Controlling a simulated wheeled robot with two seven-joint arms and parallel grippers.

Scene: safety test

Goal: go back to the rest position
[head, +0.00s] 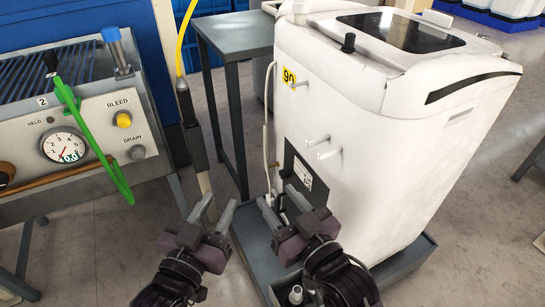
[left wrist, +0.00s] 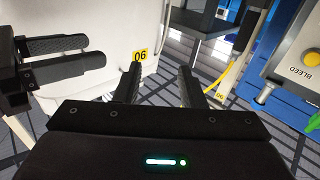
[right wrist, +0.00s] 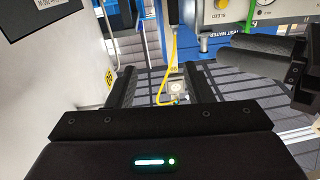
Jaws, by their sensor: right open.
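My left gripper (head: 211,212) is in the lower middle of the head view, its two fingers apart and nothing between them. In the left wrist view (left wrist: 160,85) its fingers also stand apart and empty. My right gripper (head: 284,207) is just to the right of it, fingers apart and empty, in front of the lower side of the white machine (head: 375,120). The right wrist view (right wrist: 160,88) shows its fingers spread, with only background between them. The two grippers are close together without visibly touching; each appears at the edge of the other's wrist view.
The white machine, tagged 90, stands in a grey tray (head: 405,262) at right. A grey table (head: 235,35) stands behind. A yellow hose (head: 180,45) hangs between.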

